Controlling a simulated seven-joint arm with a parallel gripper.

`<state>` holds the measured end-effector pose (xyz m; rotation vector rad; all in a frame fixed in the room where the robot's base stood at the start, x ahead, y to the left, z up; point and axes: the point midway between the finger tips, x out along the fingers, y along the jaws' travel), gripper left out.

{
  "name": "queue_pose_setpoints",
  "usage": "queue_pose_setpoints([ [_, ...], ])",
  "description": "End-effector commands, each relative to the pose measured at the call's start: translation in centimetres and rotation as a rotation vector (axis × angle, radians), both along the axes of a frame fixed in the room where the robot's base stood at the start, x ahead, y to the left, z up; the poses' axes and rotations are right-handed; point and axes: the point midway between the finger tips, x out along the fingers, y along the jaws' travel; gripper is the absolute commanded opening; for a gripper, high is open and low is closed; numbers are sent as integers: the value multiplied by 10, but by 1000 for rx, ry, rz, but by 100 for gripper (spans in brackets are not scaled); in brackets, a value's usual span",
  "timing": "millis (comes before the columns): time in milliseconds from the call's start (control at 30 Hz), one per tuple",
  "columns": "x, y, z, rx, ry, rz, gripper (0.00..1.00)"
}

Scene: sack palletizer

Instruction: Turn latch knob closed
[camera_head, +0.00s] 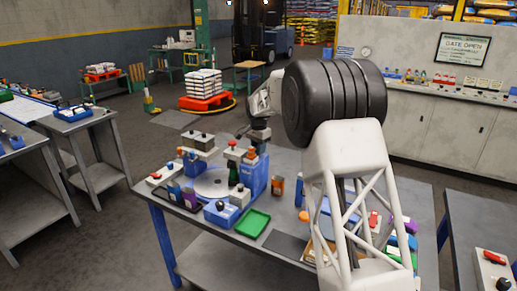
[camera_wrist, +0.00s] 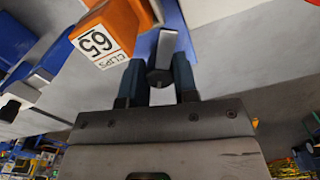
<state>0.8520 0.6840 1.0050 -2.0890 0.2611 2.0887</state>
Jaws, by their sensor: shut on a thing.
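In the wrist view, the latch knob (camera_wrist: 161,62), a grey bar with a dark rounded end, sits between the two fingers of my gripper (camera_wrist: 159,82). My gripper is shut on it. Behind the knob is a blue body (camera_wrist: 178,22). In the head view, my gripper (camera_head: 257,134) is above the back right of the blue fixture (camera_head: 256,172) on the workbench. The knob cannot be made out in the head view, and its exact turn angle is unclear.
An orange box labelled CLIPS 65 (camera_wrist: 104,36) is close beside the left finger in the wrist view. In the head view, a green tray (camera_head: 253,223) lies at the bench front, with several small bottles and blocks around. My arm covers the bench's right part.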

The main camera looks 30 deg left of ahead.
Motion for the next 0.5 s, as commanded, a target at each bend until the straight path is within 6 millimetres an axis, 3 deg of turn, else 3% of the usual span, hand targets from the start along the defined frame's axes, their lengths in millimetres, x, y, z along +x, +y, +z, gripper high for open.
queue_pose_setpoints([
  [500, 0, -1, 0, -1, 0, 146, 4],
])
